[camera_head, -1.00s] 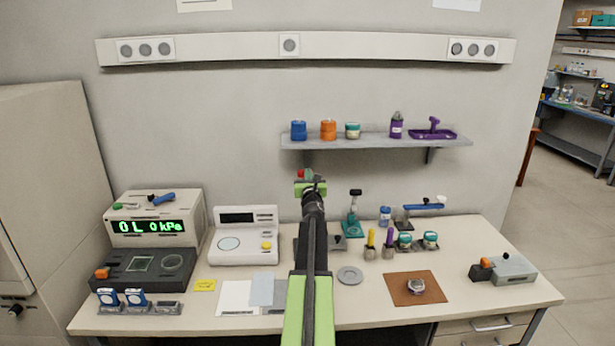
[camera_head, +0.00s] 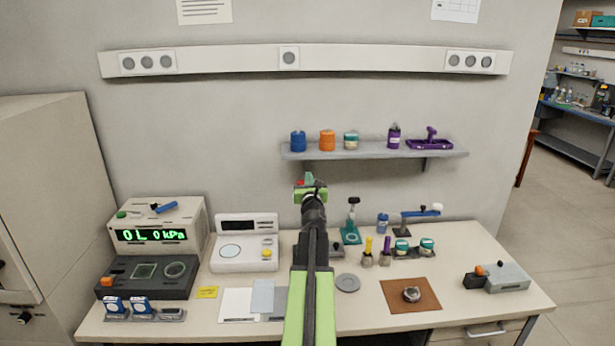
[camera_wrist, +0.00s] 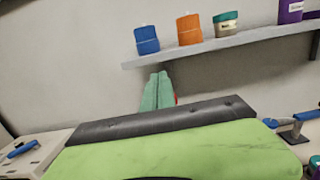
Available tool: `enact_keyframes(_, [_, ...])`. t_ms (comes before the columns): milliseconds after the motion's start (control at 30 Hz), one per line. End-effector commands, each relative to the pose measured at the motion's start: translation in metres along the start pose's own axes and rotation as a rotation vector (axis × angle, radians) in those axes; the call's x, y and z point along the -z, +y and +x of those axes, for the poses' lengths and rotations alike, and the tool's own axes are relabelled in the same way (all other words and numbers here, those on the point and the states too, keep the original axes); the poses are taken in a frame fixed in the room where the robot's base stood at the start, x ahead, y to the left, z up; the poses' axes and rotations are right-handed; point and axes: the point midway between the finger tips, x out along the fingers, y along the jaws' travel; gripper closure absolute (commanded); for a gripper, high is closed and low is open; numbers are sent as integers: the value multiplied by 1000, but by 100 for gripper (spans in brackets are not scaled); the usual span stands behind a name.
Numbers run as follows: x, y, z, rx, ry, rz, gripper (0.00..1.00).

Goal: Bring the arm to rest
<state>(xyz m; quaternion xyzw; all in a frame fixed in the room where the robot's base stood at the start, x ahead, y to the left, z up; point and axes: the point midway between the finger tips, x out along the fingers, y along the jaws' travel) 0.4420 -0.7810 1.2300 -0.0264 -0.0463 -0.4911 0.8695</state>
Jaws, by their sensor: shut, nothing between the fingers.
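My arm, black and light green, reaches from the bottom middle of the head view up over the bench. My gripper (camera_head: 308,181) is at its far end, raised above the bench top and in front of the wall, just below the shelf's height. It looks empty. In the wrist view its two teal fingers (camera_wrist: 158,92) lie together with nothing between them, below the shelf's left end. They appear clear of the shelf, though the exact gap cannot be told.
A wall shelf (camera_head: 372,152) holds blue, orange, teal and purple items. The bench carries a display unit (camera_head: 158,225), a white instrument (camera_head: 245,243), small vials, a brown mat (camera_head: 425,297) with a small round jar (camera_head: 412,294), and a grey device (camera_head: 507,278). A tall cabinet stands left.

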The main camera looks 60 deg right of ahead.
Motion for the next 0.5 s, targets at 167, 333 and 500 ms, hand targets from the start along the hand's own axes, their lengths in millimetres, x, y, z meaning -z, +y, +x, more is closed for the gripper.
enact_keyframes(167, [-27, 0, -7, 0, 0, 0, 100])
enact_keyframes(333, [-25, 1, -8, -1, 0, 0, 100])
enact_keyframes(500, [-24, 1, -7, -1, 0, 0, 100])
